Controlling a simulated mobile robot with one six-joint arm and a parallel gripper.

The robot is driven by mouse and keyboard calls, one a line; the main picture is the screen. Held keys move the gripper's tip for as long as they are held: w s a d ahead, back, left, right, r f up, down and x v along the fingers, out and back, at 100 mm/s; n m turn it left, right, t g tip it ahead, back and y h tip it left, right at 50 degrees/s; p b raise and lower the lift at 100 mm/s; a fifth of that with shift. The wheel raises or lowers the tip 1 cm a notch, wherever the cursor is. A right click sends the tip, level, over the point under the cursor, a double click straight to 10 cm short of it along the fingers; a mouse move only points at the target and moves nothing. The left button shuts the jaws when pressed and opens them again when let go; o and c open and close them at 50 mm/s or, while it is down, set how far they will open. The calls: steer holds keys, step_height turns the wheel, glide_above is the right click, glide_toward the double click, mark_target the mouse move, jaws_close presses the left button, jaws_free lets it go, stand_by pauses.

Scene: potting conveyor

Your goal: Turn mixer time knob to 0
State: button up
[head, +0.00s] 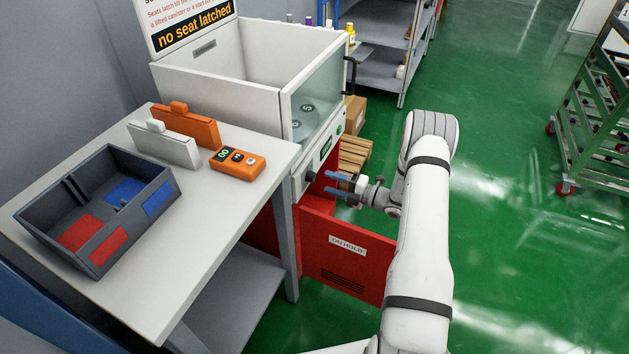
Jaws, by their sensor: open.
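The mixer (227,82) is a white open-topped box with a glass front, standing behind the table. Its front panel carries a small green display (326,147), a green mark to the right of it, and a small dark round knob (310,176) at the lower left. The knob's pointer and scale are too small to read. My gripper (337,184) is open, its two blue fingertips pointing left toward the panel. In the picture it is just right of the knob, apparently apart from it, with nothing between the fingers.
An open red door marked "ON HOLD" (345,262) stands below my gripper. The table (215,205) holds a dark divided bin (168,185), orange and white blocks, and an orange handheld box (238,163).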

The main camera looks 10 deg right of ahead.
mark_target(314, 177)
steer(key=x, duration=0.5)
steer(key=shift+w+a, duration=0.1)
steer(key=shift+a, duration=0.05)
